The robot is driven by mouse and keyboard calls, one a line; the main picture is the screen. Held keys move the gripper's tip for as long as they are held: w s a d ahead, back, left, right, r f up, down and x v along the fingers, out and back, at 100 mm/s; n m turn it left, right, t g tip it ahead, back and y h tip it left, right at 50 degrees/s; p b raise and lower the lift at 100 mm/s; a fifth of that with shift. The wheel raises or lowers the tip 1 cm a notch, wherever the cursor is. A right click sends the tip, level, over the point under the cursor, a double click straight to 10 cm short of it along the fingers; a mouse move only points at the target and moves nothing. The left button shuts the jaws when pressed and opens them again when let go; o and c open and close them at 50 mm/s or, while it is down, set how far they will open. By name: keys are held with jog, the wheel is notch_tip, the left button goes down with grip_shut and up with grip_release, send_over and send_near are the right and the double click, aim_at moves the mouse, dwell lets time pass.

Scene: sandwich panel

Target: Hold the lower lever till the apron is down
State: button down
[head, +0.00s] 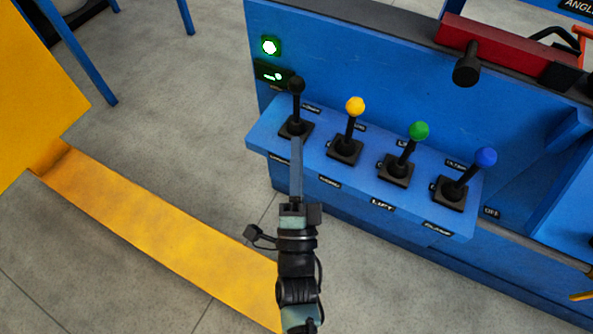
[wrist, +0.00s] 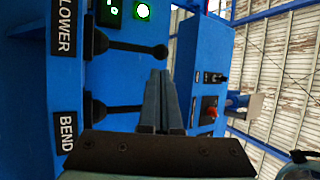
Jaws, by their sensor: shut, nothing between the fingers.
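The lower lever (head: 297,103) has a black knob and is the leftmost on the blue lever shelf. It stands roughly upright in its black base. In the wrist view the lever (wrist: 137,49) sticks out beside a LOWER label (wrist: 65,27). My gripper (head: 297,142) is shut and empty, its fingers overlapping the front of that lever's base in the head view. In the wrist view my gripper (wrist: 160,75) has its tips close to the black knob. I cannot tell whether they touch. I cannot make out the apron clearly.
Levers with yellow (head: 355,106), green (head: 419,131) and blue (head: 486,156) knobs stand to the right on the shelf (head: 330,182). A green lamp (head: 270,46) is lit above a small display (head: 272,72).

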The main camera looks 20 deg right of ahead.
aim_at(299, 92)
jog(key=b+x, duration=0.1)
jog(key=x, duration=0.6)
jog(key=shift+w+d+r, duration=0.1)
jog(key=shift+w+d, duration=0.05)
jog(key=shift+w, duration=0.25)
jog(key=shift+w+d+r+g+p, duration=0.15)
jog(key=shift+r+p, duration=0.1)
jog(key=shift+p, duration=0.3)
jog(key=shift+d+r+g+p, duration=0.1)
jog(key=shift+r+g+p, duration=0.1)
jog(key=shift+p, duration=0.3)
jog(key=shift+w+d+m+p, duration=0.1)
jog(key=shift+m+p, duration=0.2)
jog(key=shift+p, duration=0.2)
jog(key=shift+w+d+f+g, duration=0.1)
jog(key=shift+w+d+g, duration=0.25)
jog(key=shift+d, duration=0.1)
